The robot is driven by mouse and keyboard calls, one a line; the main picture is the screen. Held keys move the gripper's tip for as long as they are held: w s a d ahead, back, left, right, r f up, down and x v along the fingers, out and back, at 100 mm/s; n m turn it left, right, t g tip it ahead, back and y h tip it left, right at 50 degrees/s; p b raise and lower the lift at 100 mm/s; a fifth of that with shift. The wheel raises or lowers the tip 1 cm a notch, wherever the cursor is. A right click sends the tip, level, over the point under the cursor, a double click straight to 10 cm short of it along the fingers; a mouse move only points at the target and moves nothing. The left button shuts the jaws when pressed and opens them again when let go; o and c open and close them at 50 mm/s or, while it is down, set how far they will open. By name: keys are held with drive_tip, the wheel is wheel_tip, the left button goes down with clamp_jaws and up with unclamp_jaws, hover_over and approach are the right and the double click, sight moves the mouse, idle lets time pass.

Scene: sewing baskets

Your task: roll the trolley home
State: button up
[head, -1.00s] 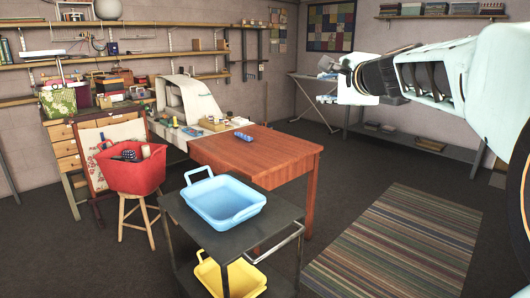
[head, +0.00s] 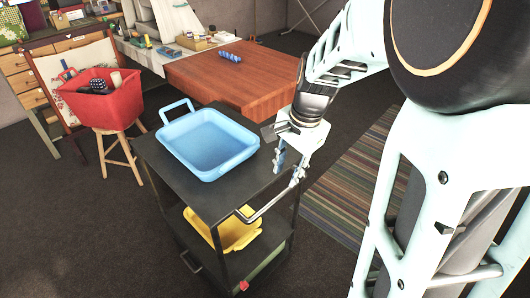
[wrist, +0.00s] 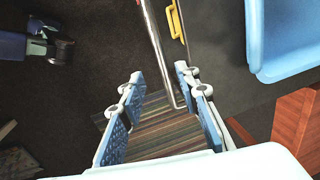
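A blue tray (head: 188,137) is on the top shelf and a yellow tray (head: 232,232) on the lower one. My gripper (head: 288,163) points down at the handle's far end. In the wrist view its fingers (wrist: 158,76) are apart, with the handle bar between them, closer to the right finger. Contact with the bar cannot be told.
The wooden table (head: 235,75) is close behind the trolley. A stool (head: 121,150) with a red basket (head: 103,103) stands to its left. A striped rug (head: 345,190) lies on the floor to the right. Dark floor is clear at the front left.

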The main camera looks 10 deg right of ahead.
sight(279, 195)
drive_tip(key=f+b, duration=0.1)
drive_tip(key=f, duration=0.2)
drive_tip(key=w+f, duration=0.1)
drive_tip(key=f, duration=0.2)
drive_tip(key=a+f+b, duration=0.1)
drive_tip(key=f, duration=0.2)
drive_tip(key=shift+w+a+f+b, duration=0.1)
drive_tip(key=shift+w+f+b, duration=0.15)
drive_tip(key=shift+f+b, duration=0.15)
drive_tip(key=shift+c, duration=0.5)
clamp_jaws()
